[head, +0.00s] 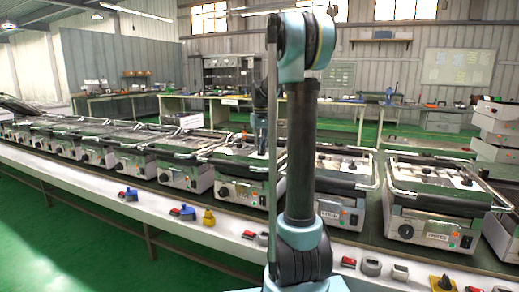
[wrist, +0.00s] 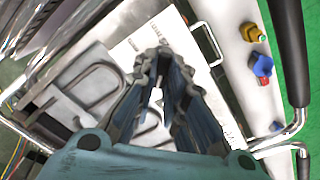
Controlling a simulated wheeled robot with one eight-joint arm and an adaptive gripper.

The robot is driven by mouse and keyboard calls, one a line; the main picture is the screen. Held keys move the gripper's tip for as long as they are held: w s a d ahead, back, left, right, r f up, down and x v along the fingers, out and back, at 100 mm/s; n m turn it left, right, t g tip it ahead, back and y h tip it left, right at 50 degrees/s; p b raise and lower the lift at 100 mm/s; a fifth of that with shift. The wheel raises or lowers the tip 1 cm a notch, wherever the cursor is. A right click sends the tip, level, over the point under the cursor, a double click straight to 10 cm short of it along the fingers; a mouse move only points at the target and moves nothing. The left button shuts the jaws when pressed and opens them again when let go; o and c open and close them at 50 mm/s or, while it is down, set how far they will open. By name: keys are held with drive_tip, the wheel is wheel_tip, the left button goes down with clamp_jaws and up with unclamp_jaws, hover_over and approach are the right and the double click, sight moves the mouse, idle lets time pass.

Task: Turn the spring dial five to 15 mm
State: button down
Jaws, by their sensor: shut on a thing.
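My gripper (wrist: 165,58) reaches down over a machine's pale top plate (wrist: 125,55) in the wrist view. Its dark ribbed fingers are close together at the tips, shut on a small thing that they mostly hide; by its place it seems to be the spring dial. I cannot read the dial's number or scale. Small dark print shows on the plate near the fingertips. In the head view, the machine (head: 240,190) under my arm stands left of my column, with its open top and front knobs showing.
Similar machines line the long bench, with another machine (head: 430,215) at the right. Blue-red (wrist: 262,67) and yellow (wrist: 251,32) parts lie on the bench's pale front ledge. Green floor is free in front.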

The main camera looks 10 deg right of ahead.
drive_tip(key=m, duration=0.4)
drive_tip(key=shift+w+d, duration=0.1)
drive_tip(key=shift+m, duration=2)
drive_tip(key=c, duration=1.6)
unclamp_jaws()
drive_tip(key=shift+c, duration=0.2)
wheel_tip(320, 180, up, 12)
drive_tip(key=shift+f, duration=0.1)
